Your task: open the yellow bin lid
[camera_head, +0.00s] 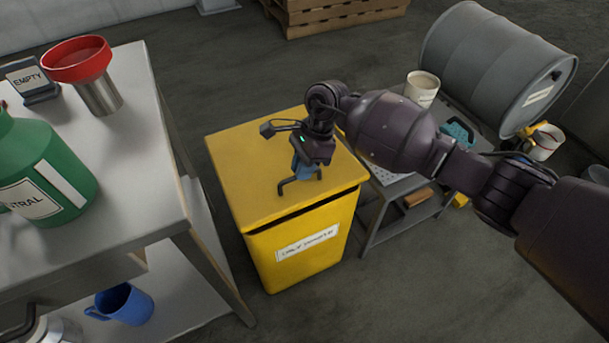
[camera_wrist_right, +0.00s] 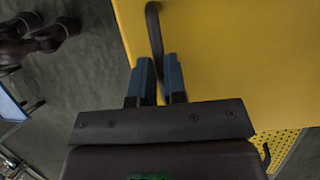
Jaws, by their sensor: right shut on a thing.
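The yellow bin (camera_head: 298,250) stands on the floor with a white label on its front. Its flat yellow lid (camera_head: 235,155) lies across the top, and a dark gap shows under the lid's front edge. I cannot tell whether the lid is slightly raised. My right gripper (camera_head: 301,172) points down over the lid and is shut on the dark lid handle (camera_head: 284,186). In the right wrist view, the blue fingers of the right gripper (camera_wrist_right: 158,80) are on either side of the handle bar (camera_wrist_right: 154,30). My left gripper is not in view.
A grey bench (camera_head: 140,130) with a green container (camera_head: 45,165) and a red funnel (camera_head: 78,60) stands left of the bin. A low table (camera_head: 385,225) and a grey drum (camera_head: 480,65) are to the right. A wooden pallet (camera_head: 335,15) lies behind.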

